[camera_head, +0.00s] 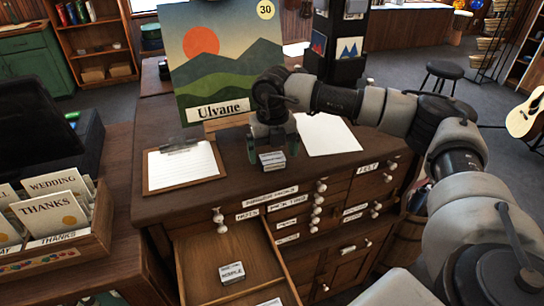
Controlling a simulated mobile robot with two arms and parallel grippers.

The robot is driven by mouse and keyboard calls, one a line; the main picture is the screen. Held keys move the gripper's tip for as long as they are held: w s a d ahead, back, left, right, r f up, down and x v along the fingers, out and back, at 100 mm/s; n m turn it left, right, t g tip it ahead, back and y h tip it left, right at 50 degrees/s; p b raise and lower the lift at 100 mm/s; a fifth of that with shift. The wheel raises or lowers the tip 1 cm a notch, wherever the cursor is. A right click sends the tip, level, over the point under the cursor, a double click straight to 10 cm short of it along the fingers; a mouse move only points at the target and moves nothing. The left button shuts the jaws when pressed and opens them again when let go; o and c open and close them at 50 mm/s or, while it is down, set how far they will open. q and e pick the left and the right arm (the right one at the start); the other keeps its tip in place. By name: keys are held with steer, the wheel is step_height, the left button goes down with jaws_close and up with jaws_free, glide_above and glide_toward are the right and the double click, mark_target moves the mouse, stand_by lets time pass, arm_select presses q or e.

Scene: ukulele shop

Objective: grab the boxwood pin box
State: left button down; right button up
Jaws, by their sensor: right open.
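A small pale box (272,161) with a dark-printed label sits on the dark wooden counter top; its wording is too small to read, so I cannot tell whether it is the boxwood pin box. My right gripper (272,150) reaches in from the right and points down at this box. Its jaws are open, with one green finger to the left of the box and one to the right. I see no clear contact. A similar box (232,272), its label blurred, lies in the open drawer (195,262). Another box (269,302) is cut off by the bottom edge. My left gripper is not in view.
A clipboard (182,167) lies left of the gripper and a white sheet (326,134) lies right. The Ulvane picture (222,60) stands behind. A card rack (55,250) is on the left table. A round stool (447,70) and a guitar (525,117) are farther right.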

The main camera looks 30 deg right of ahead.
steer(key=shift+f, duration=1.1)
steer(key=c, duration=1)
steer(key=shift+r, duration=0.15)
